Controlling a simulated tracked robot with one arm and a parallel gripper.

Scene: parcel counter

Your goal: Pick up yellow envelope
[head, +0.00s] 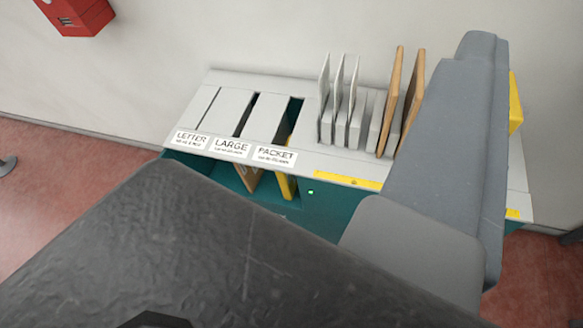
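A yellow thing (515,103), which looks like the yellow envelope, shows as a narrow strip at the right end of the counter top. Most of it is hidden behind my gripper (455,130). My gripper is a large blue-grey shape over the right part of the counter, and only one side of it shows clearly. I cannot tell whether it touches the yellow thing or whether it is open or shut. Another yellow piece (287,187) shows below the PACKET slot, inside the teal counter front.
The grey counter (345,162) has a rack of upright grey dividers (340,105) holding two brown envelopes (391,100), just left of my gripper. Slots labelled LETTER, LARGE and PACKET (275,154) lie further left. A wall stands behind, with a red box (78,15).

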